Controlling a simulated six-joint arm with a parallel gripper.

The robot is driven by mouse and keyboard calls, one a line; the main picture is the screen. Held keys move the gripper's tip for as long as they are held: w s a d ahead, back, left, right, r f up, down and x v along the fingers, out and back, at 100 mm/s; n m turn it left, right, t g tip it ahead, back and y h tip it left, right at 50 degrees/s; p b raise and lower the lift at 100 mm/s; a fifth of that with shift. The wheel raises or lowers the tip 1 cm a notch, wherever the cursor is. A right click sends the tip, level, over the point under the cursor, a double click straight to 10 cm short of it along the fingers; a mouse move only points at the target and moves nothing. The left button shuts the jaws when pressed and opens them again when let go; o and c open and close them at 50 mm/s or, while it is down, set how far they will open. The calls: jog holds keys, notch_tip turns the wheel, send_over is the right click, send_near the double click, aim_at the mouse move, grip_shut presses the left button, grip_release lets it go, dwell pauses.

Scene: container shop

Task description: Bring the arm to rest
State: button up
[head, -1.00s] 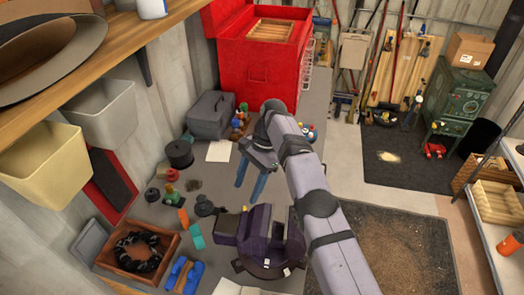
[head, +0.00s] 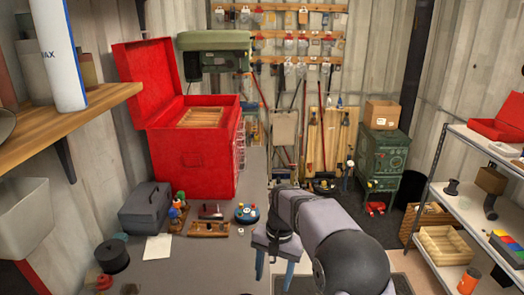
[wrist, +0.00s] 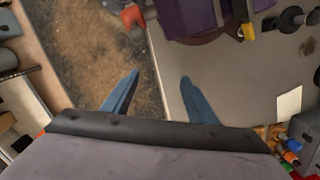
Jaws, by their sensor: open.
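My gripper (head: 274,268) hangs at the end of my grey arm, low in the middle of the head view. Its two blue fingers are spread apart with nothing between them. They also show apart and empty in the wrist view (wrist: 160,78). There the bench's edge runs between the fingers, with the grey bench top (wrist: 225,85) on the right and the brown floor mat (wrist: 80,50) on the left. I cannot tell the fingers' height over the bench.
A purple vise (wrist: 190,18) shows in the wrist view. Shelves (head: 455,215) stand at the right.

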jog(key=s+d+f+n+b, duration=0.1)
jog(key=s+d+n, duration=0.1)
jog(key=s+d, duration=0.5)
jog(key=s+d+f+n+b, duration=0.1)
jog(key=s+d+f, duration=0.1)
jog(key=s, duration=0.7)
jog(key=s+d+f+n+b, duration=0.1)
jog(key=s+d+f, duration=0.2)
jog(key=s, duration=0.6)
jog(key=shift+f+h, duration=0.3)
jog(key=shift+h, duration=0.1)
